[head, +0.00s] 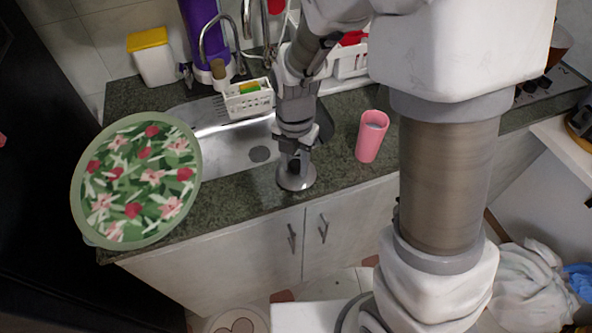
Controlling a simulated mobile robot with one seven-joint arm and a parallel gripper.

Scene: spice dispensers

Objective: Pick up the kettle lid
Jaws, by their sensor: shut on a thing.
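The kettle lid (296,182) is a small round silver disc with a dark knob on top. The fingertips and most of the knob are hard to make out. I cannot tell whether the lid touches the counter or is held just above it. The kettle itself is not clearly visible.
A pink cup (371,137) stands on the counter right of the lid. The steel sink (225,150) with a white sponge caddy (248,101) is to the left. A floral round tray (137,180) is at the far left. A white dish rack (347,66) stands behind.

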